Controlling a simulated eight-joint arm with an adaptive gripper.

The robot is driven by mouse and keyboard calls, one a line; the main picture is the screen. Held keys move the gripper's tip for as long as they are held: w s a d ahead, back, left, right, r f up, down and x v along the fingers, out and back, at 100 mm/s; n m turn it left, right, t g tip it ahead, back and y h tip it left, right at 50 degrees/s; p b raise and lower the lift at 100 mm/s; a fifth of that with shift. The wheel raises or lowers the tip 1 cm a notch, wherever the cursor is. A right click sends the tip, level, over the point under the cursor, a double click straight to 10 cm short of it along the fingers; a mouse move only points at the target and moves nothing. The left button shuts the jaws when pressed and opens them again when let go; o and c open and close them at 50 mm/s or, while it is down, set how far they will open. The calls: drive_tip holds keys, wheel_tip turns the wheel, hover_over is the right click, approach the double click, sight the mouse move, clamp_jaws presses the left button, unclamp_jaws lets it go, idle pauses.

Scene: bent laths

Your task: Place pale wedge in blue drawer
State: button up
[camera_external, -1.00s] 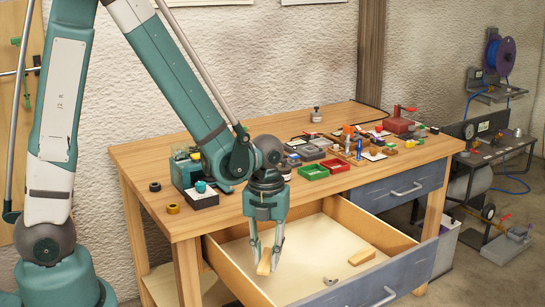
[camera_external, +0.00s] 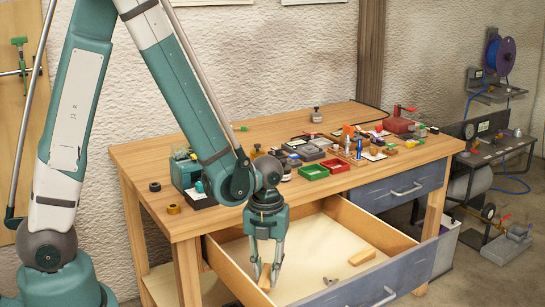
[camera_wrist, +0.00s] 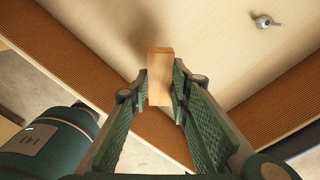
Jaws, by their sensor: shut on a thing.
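The pale wedge (camera_external: 265,276), a small wooden piece, is between the fingers of my gripper (camera_external: 266,284) and inside the outline of the open blue drawer (camera_external: 385,281). In the wrist view my gripper (camera_wrist: 158,103) is shut on the wedge (camera_wrist: 160,72), with a pad against each side. The wedge's far end sticks out past the fingertips over the pale drawer floor. A shadow lies beside it on the floor. I cannot tell if the wedge touches the floor.
Another wooden block (camera_external: 362,257) and a small metal piece (camera_external: 330,281) lie in the drawer towards the right. The drawer's wooden side wall (camera_external: 232,273) stands close to the left of my gripper. The workbench top (camera_external: 140,160) holds green and red trays and several tools.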

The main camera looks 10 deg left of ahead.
sight(267, 284)
drive_tip(key=shift+f, duration=0.35)
drive_tip(key=shift+f+b, duration=0.65)
drive_tip(key=shift+f, duration=1.35)
drive_tip(key=shift+f, duration=0.15)
drive_tip(key=o, duration=0.8)
drive_tip(key=shift+o, duration=0.2)
drive_tip(key=shift+r, duration=0.2)
drive_tip(key=shift+r+p, duration=1.6)
drive_tip(key=shift+r, duration=4.4)
